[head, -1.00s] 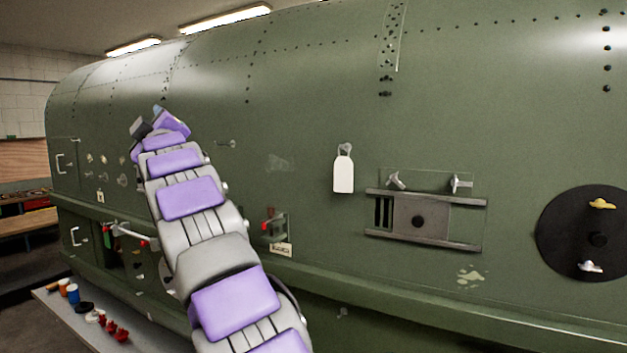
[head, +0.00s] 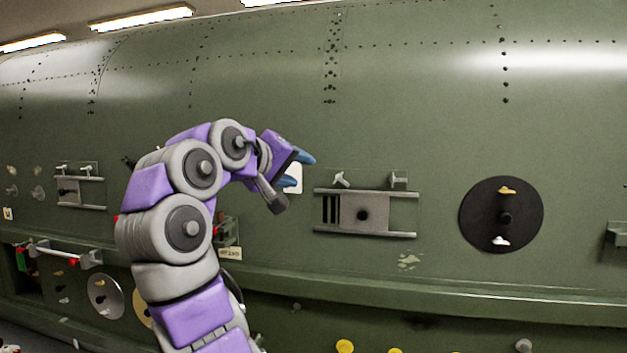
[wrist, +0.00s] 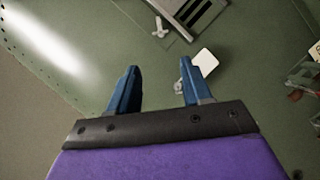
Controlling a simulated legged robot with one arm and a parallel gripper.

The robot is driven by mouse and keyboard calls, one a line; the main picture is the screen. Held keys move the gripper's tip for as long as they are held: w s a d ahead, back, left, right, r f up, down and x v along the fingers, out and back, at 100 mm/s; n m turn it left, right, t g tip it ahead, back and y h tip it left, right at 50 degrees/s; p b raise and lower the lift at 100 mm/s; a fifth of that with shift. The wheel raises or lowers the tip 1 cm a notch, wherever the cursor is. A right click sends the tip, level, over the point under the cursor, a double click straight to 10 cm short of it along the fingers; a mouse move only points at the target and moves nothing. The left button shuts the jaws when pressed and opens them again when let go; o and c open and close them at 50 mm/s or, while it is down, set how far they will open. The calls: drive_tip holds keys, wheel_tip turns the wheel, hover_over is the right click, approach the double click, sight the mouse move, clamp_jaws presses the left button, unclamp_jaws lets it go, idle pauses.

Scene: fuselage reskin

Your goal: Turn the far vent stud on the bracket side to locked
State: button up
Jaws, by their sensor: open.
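The vent panel (head: 362,213), a grey slotted plate between two rails, is on the green fuselage right of centre in the head view. Above it are a tilted pale wing stud (head: 340,179) at left and a squarer grey stud (head: 398,180) at right. A smaller, similar vent (head: 69,190) with two studs is at far left. I cannot tell which stud is the one named. My gripper (head: 302,169) is open and empty, left of the larger vent. In the wrist view, my gripper (wrist: 158,68) points toward the skin; one wing stud (wrist: 160,27) shows beyond the fingers.
A white tag (wrist: 206,62) hangs beside the right finger. A black disc (head: 482,214) with yellow and white wing studs is to the right. A dark bracket (head: 618,236) juts out at the right edge.

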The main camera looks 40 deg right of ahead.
sight(336, 179)
drive_tip(key=p+x, duration=0.3)
drive_tip(key=x, duration=1.2)
drive_tip(key=shift+w+a+r+p, duration=0.1)
drive_tip(key=shift+w+r+p, duration=0.05)
drive_tip(key=shift+p, duration=0.15)
drive_tip(key=shift+w+d, duration=0.35)
drive_tip(key=shift+d, duration=0.15)
drive_tip(key=shift+d+f, duration=0.2)
drive_tip(key=shift+d, duration=0.2)
drive_tip(key=c, duration=0.3)
drive_tip(key=shift+f, duration=0.1)
drive_tip(key=c, duration=0.5)
